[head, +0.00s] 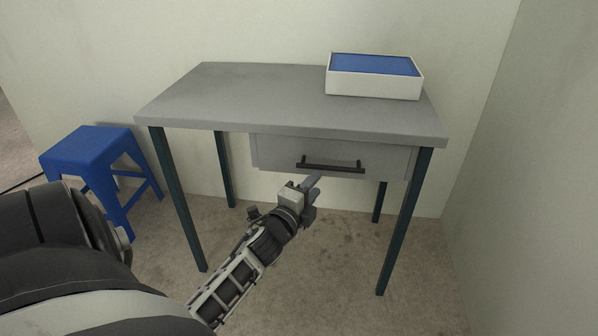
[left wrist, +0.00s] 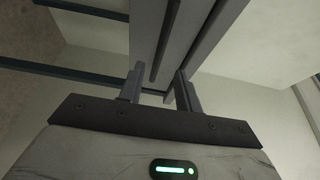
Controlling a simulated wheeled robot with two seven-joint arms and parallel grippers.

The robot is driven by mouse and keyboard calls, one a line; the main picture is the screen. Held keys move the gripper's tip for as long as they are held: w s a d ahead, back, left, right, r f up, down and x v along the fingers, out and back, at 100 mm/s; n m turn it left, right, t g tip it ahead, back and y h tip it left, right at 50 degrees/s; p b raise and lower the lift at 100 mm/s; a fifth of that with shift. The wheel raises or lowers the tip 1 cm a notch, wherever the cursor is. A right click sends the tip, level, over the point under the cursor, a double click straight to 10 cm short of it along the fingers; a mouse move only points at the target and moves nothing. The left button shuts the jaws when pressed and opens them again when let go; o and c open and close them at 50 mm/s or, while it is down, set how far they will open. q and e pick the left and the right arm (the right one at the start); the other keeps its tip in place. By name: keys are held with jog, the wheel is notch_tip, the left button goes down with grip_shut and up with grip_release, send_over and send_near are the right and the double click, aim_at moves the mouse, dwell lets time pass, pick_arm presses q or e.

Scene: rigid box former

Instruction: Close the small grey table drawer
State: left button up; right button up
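The small grey table drawer (head: 285,152) sits under the front edge of the grey table (head: 240,100), with a dark bar handle (head: 332,166) across its front. A narrow strip of its left side shows, but I cannot tell how far it stands out. My left gripper (head: 312,186) is just below and in front of the drawer, near the left end of the handle. In the left wrist view its two fingers (left wrist: 160,90) are apart with nothing held between them, and the drawer front and handle (left wrist: 166,40) show beyond. Contact with the drawer cannot be made out. My right gripper is not in view.
A white box with a blue top (head: 374,78) stands on the table's back right. A blue stool (head: 88,150) is left of the table. Dark table legs (head: 405,222) flank the space below the drawer. Walls stand behind and at right. The floor in front is clear.

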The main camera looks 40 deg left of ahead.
pick_arm(q)
jog(key=v, duration=0.6)
jog(key=shift+s, duration=0.2)
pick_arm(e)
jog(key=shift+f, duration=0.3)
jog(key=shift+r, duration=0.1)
